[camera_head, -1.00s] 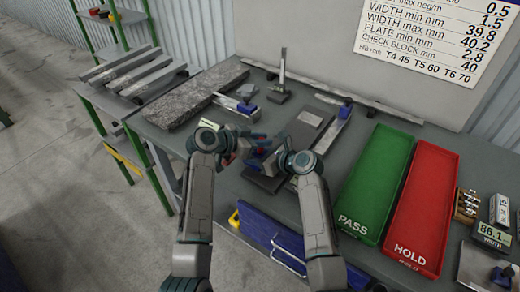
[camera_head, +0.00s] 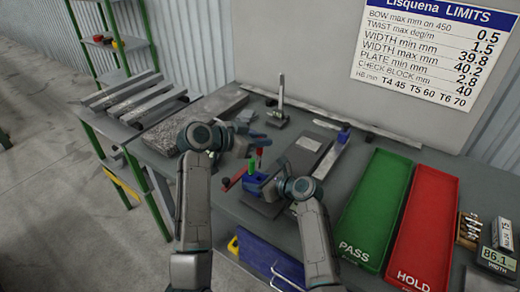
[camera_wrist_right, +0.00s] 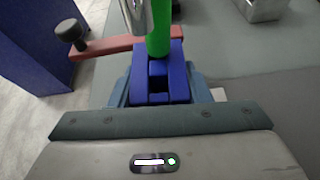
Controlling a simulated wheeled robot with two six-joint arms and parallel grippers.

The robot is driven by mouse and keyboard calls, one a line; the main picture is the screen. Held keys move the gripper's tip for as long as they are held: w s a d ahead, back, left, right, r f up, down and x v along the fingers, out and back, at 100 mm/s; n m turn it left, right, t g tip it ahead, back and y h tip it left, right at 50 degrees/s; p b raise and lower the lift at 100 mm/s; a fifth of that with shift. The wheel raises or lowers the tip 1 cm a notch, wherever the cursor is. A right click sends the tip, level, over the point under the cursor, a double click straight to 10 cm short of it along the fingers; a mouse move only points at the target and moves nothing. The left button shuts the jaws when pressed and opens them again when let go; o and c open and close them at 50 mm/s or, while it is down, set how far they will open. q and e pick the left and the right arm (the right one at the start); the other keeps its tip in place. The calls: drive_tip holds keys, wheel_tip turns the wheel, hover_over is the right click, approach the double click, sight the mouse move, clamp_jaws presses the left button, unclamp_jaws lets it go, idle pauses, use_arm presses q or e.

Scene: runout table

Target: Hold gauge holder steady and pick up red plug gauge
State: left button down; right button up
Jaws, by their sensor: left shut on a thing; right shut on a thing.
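The blue gauge holder (camera_head: 258,184) stands on the table's front part, with the green plug gauge (camera_head: 253,166) upright in it. My right gripper (camera_head: 266,186) is shut on the holder; its jaws flank the blue block (camera_wrist_right: 160,88) in the right wrist view, where the green gauge (camera_wrist_right: 158,32) also shows. My left gripper (camera_head: 254,146) is shut on the red plug gauge (camera_head: 259,153), above and behind the holder and clear of it. The gauge is partly hidden by the gripper. A metal cylinder (camera_wrist_right: 137,14) beside the green gauge is cut off at the wrist view's top.
A red bar (camera_wrist_right: 110,46) with a black knob (camera_wrist_right: 70,33) extends left of the holder. The green PASS tray (camera_head: 378,205) and red HOLD tray (camera_head: 424,225) lie to the right. A dark plate (camera_head: 306,150) lies behind the holder; a grey slab (camera_head: 165,138) lies at left.

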drive_tip(key=o, duration=1.1)
drive_tip(key=shift+o, duration=0.2)
drive_tip(key=v, duration=1.1)
drive_tip(key=shift+s+d+r, duration=0.1)
drive_tip(key=shift+d+r, duration=0.05)
drive_tip(key=shift+d, duration=0.1)
drive_tip(key=shift+s+d, duration=0.1)
